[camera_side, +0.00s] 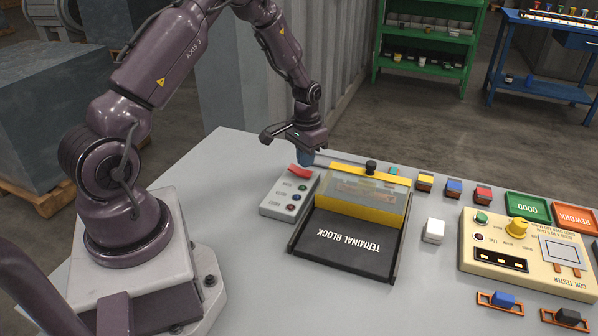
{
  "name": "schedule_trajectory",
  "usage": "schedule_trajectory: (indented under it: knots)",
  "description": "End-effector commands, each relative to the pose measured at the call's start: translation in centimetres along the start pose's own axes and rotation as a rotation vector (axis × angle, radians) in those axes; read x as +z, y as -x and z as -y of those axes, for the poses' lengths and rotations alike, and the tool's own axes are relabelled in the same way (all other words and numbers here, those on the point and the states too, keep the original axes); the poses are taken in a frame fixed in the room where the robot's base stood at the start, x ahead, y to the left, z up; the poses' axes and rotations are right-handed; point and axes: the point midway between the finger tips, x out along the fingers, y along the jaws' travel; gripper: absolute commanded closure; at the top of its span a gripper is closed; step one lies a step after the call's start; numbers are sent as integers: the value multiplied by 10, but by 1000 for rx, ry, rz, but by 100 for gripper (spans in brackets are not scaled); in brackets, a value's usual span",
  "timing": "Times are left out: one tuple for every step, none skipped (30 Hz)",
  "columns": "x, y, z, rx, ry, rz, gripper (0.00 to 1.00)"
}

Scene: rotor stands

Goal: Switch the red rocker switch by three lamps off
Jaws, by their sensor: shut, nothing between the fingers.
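The red rocker switch (299,171) sits at the far end of a small grey box (269,207) left of the terminal block. Three small round lamps run in a line along the box below the switch: one green-looking (303,187), one reddish (297,197), one dark (290,207). Whether any is lit is hard to tell. The rocker's tilt is too small to read.
The black terminal block tray (343,247) with a yellow frame, clear cover and black knob (371,167) stands close right of the box. A white block (433,231) and the coil tester (530,282) are farther right.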

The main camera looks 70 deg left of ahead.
Motion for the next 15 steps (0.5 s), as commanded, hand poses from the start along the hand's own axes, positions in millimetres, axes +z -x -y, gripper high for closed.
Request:
schedule_trajectory:
  knots:
    - [0, 5, 0, -1, 0, -3, 100]
    - [0, 8, 0, -1, 0, -3, 100]
    - [0, 11, 0, -1, 0, -2, 100]
    - [0, 13, 0, 0, 0, -2, 100]
    - [0, 16, 0, -1, 0, -2, 100]
    - [-1, 19, 0, -1, 0, -3, 100]
    - [-1, 21, 0, -1, 0, -3, 100]
    - [0, 24, 0, -1, 0, -3, 100]
    - [0, 27, 0, -1, 0, -2, 100]
    - [0, 29, 0, 0, 0, -2, 100]
    - [0, 32, 0, 0, 0, -2, 100]
    - [0, 35, 0, 0, 0, -2, 100]
    - [0, 37, 0, -1, 0, -2, 100]
    - [0, 40, 0, -1, 0, -2, 100]
    - [0, 43, 0, 0, 0, -2, 100]
